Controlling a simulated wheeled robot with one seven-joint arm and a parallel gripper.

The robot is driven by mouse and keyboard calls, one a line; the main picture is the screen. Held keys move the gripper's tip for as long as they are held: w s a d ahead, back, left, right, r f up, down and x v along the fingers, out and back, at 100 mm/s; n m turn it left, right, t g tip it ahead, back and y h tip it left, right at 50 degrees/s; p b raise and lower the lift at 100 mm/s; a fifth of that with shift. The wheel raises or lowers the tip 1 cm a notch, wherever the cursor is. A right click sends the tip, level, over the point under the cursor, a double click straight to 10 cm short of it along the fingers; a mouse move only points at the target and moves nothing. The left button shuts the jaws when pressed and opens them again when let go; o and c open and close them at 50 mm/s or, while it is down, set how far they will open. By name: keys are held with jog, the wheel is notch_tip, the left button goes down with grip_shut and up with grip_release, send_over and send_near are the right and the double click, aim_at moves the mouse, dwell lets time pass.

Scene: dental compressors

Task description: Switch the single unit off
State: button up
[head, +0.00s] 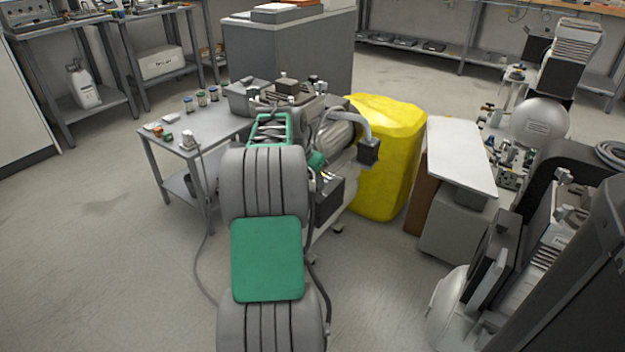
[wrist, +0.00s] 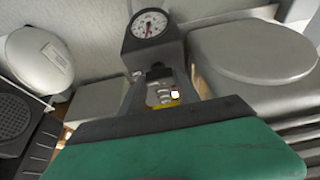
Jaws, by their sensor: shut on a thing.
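The compressor unit (head: 335,132) in front of me is partly hidden by my arm in the head view. In the wrist view, a round pressure gauge (wrist: 150,26) sits on a dark housing (wrist: 146,46). My gripper (wrist: 160,76) is at this housing and shut on a small dark part just below the gauge. I cannot tell for certain whether that part is the switch. A small panel (wrist: 165,96) with a bright white spot and a yellow edge shows between the fingers. In the head view the fingertips are hidden behind my arm.
A yellow bin-like object (head: 385,165) stands right of the unit. A grey side table (head: 215,122) with small jars is to the left. A white-topped cabinet (head: 460,155) and another compressor with a white tank (head: 540,120) are to the right. The left floor is open.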

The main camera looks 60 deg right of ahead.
grip_shut()
jog(key=shift+s+n+p, duration=0.1)
jog(key=shift+n+p, duration=0.25)
jog(key=shift+n, duration=0.05)
jog(key=n+p, duration=0.1)
jog(key=n+t+p, duration=0.1)
jog(key=shift+s+r+n, duration=0.1)
jog(key=shift+r+n, duration=0.1)
jog(key=shift+n, duration=0.1)
jog(key=n+t+y+p, duration=0.1)
jog(key=n+t+p, duration=0.1)
jog(key=n+p, duration=0.3)
jog(key=shift+s, duration=0.1)
jog(key=n+p, duration=0.1)
jog(key=n, duration=0.1)
jog(key=n+t+y+p, duration=0.1)
jog(key=n+p, duration=0.1)
jog(key=n, duration=0.1)
jog(key=shift+s+d+f+t, duration=0.1)
jog(key=shift+d+f+t, duration=0.05)
jog(key=shift+t, duration=0.15)
jog(key=shift+d+f+n+t+y+p, duration=0.15)
jog(key=shift+n+y+p, duration=0.4)
jog(key=shift+n, duration=0.6)
jog(key=shift+a+n+t+y+p, duration=0.15)
jog(key=shift+n+y+p, duration=0.35)
jog(key=shift+n, duration=0.65)
jog(key=shift+d, duration=0.1)
